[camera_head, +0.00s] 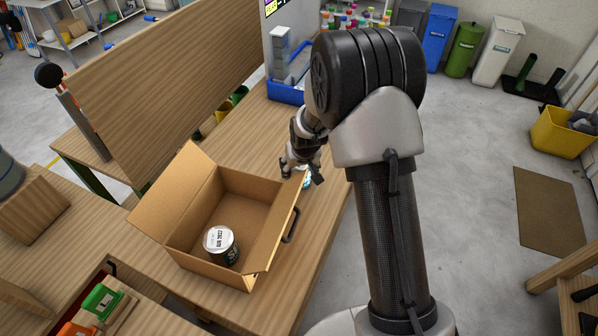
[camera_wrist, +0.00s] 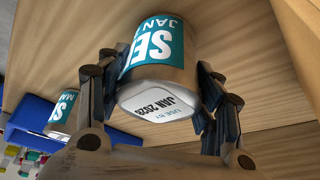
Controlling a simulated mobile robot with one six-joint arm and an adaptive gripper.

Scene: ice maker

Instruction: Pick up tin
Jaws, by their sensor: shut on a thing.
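A tin (camera_wrist: 160,60) with a teal and white label and a date printed on its pale end sits between the fingers of my gripper (camera_wrist: 163,85) in the wrist view. The fingers are shut on its sides. In the head view my gripper (camera_head: 303,172) is over the wooden table, just right of the open cardboard box; only a small teal patch of the held tin (camera_head: 308,183) shows there. I cannot tell whether it touches the table. A second teal-labelled tin (camera_wrist: 61,112) stands apart at the left in the wrist view.
The open cardboard box (camera_head: 190,215) holds a dark tin with a white lid (camera_head: 219,240). Its flaps stick out, one close to my gripper. A blue bin (camera_head: 284,92) stands at the table's far end. A wooden panel (camera_head: 165,75) rises at the left.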

